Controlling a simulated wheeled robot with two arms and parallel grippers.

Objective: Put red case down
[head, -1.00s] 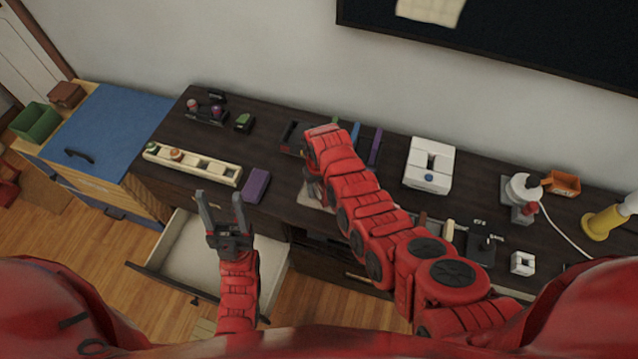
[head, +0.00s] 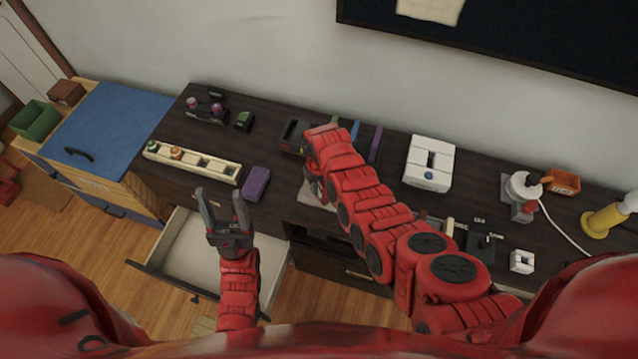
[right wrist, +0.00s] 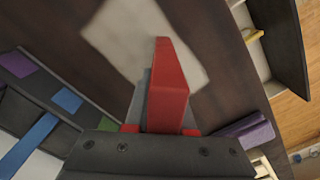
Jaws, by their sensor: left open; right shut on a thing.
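The red case (right wrist: 168,88) stands on edge in my right gripper (right wrist: 160,128), seen in the right wrist view. The gripper is shut on its near end. The case appears over a pale grey square mat (right wrist: 112,42) on the dark cabinet top; I cannot tell whether it touches. In the head view, my right arm mostly hides the right gripper, and the mat (head: 308,196) shows just left of it. My left gripper (head: 219,195) is open and empty, in front of the cabinet above the open drawer.
A purple case (head: 257,184) and a cream tray with compartments (head: 193,164) lie left of the mat. A dark organizer (head: 292,134) stands behind it. A white box (head: 429,164) is to the right. The open drawer (head: 190,255) juts out in front.

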